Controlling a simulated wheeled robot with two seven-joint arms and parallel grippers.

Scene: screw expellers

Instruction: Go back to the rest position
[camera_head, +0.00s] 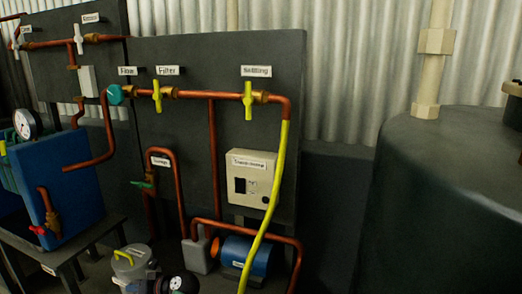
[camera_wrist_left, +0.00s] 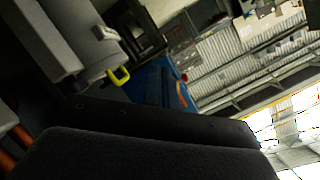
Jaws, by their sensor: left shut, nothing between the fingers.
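In the left wrist view, the dark parts of my left gripper (camera_wrist_left: 240,135) cross the lower half of the picture. It is shut, with nothing seen between its fingers. Its tips are hard to make out against the dark. I cannot make it out clearly in the head view. My right gripper is in neither view. A pale canister with a yellow handle (camera_head: 130,264) stands at the bottom of the head view. A grey body with a yellow handle (camera_wrist_left: 100,50) is close by in the left wrist view.
A dark panel (camera_head: 255,60) carries copper pipes, yellow valves (camera_head: 248,100), a control box (camera_head: 252,178) and a yellow hose (camera_head: 268,215). A blue tank (camera_head: 70,190) stands left, a blue motor (camera_head: 240,255) low in the middle. A large dark tank (camera_head: 440,200) fills the right.

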